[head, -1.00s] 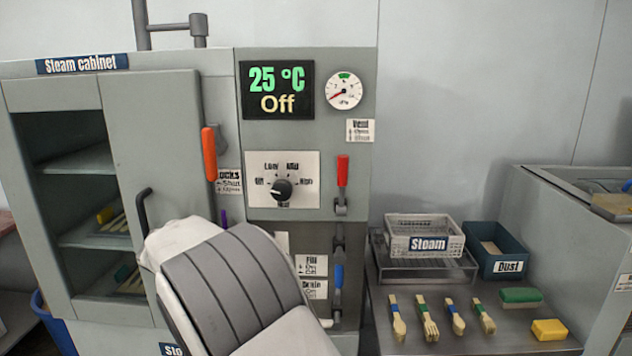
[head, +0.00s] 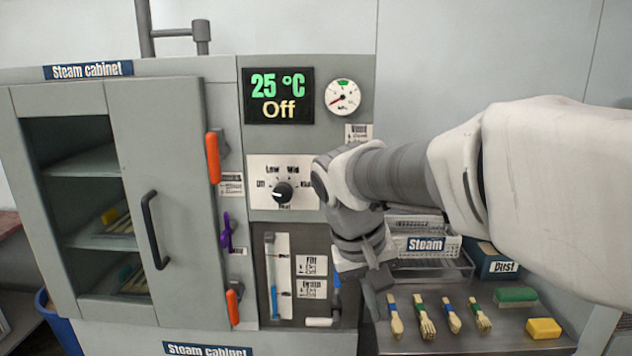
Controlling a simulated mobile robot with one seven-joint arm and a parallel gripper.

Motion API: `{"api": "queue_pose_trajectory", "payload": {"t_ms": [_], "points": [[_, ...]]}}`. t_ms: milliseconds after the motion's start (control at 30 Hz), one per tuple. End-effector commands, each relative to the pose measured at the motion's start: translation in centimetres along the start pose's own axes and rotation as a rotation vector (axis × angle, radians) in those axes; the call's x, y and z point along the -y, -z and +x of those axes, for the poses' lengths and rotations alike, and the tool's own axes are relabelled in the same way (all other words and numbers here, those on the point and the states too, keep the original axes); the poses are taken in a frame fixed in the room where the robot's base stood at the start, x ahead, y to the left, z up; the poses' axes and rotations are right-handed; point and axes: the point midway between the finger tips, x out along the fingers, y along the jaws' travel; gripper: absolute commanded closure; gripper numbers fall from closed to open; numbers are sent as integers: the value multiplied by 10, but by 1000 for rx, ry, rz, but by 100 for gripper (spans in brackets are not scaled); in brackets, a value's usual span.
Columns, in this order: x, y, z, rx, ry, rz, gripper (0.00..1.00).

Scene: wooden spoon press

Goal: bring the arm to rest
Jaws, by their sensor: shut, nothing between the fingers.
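My arm reaches in from the right edge of the head view and bends down in front of the control panel. My gripper (head: 377,280) points down near the left end of the side table. It is shut and empty, and appears apart from the wooden utensils beside it. The steam cabinet (head: 165,180) stands at the left with its door closed. Its display (head: 279,96) reads 25 °C and Off. The arm hides the red lever and part of the blue lever.
The side table (head: 450,343) holds several wooden utensils (head: 427,318), a green block (head: 516,295), a yellow block (head: 543,328), the Steam basket (head: 450,245) and the Dust bin (head: 497,265). Orange levers (head: 213,158) and a purple lever (head: 227,232) project from the cabinet front.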

Motion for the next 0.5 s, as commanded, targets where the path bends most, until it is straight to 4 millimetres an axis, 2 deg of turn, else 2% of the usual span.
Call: {"api": "queue_pose_trajectory", "payload": {"t_ms": [33,200,500], "points": [[-10,-13,-5,-24,37,14,100],[-29,-50,-13,-108,138,38,100],[-43,-109,-14,-291,238,89,100]]}}
